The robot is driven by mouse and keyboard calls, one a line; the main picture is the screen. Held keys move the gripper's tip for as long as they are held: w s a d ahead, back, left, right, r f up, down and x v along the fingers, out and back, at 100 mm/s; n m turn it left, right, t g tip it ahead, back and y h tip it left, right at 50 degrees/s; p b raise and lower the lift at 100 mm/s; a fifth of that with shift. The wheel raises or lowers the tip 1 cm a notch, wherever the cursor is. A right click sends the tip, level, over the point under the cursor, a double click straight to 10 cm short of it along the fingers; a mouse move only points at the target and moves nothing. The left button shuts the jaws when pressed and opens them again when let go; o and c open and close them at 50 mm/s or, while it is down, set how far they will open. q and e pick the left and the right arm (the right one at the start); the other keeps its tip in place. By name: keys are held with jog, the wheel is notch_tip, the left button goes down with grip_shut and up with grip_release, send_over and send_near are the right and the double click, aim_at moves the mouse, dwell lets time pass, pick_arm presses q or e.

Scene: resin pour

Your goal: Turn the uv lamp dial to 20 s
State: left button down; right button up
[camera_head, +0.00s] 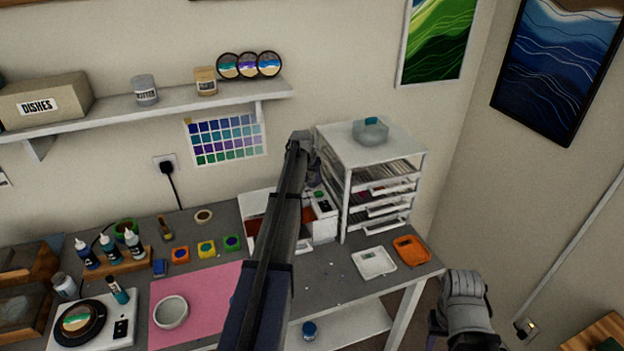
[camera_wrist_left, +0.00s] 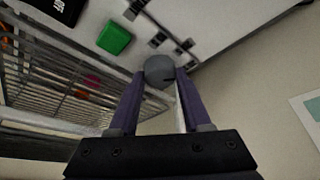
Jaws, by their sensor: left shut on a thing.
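The UV lamp (camera_head: 318,228) is a white box on the bench, left of the drawer unit, largely hidden by my left arm. In the left wrist view its face shows a green button (camera_wrist_left: 114,38), a round grey dial (camera_wrist_left: 159,70) and several dark marks beside the dial. A short dark line shows on the dial; its setting cannot be read. My left gripper (camera_wrist_left: 156,86) is shut on the dial, one finger on each side. In the head view the left gripper (camera_head: 312,172) is mostly hidden by its arm. Part of my right arm shows at bottom right; its fingers cannot be made out.
A white drawer unit (camera_head: 384,157) stands close to the lamp's right. White (camera_head: 373,263) and orange (camera_head: 411,250) trays lie in front of it. A pink mat (camera_head: 215,290) with a white bowl (camera_head: 171,312), bottles and small paint pots fill the left of the bench. A shelf (camera_head: 200,107) hangs above.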

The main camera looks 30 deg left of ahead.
pick_arm(q)
jog(key=n+y, duration=0.1)
jog(key=n, duration=0.2)
jog(key=shift+w+d+n+y, duration=0.1)
jog(key=shift+n+y, duration=0.2)
jog(key=shift+n, duration=0.1)
jog(key=shift+n+g+y, duration=0.5)
jog(key=shift+n+g, duration=0.2)
jog(key=shift+n, duration=1.5)
jog(key=shift+d, duration=0.1)
jog(key=shift+c, duration=1.8)
grip_release()
jog(key=p+v, duration=0.7)
jog(key=v, duration=0.1)
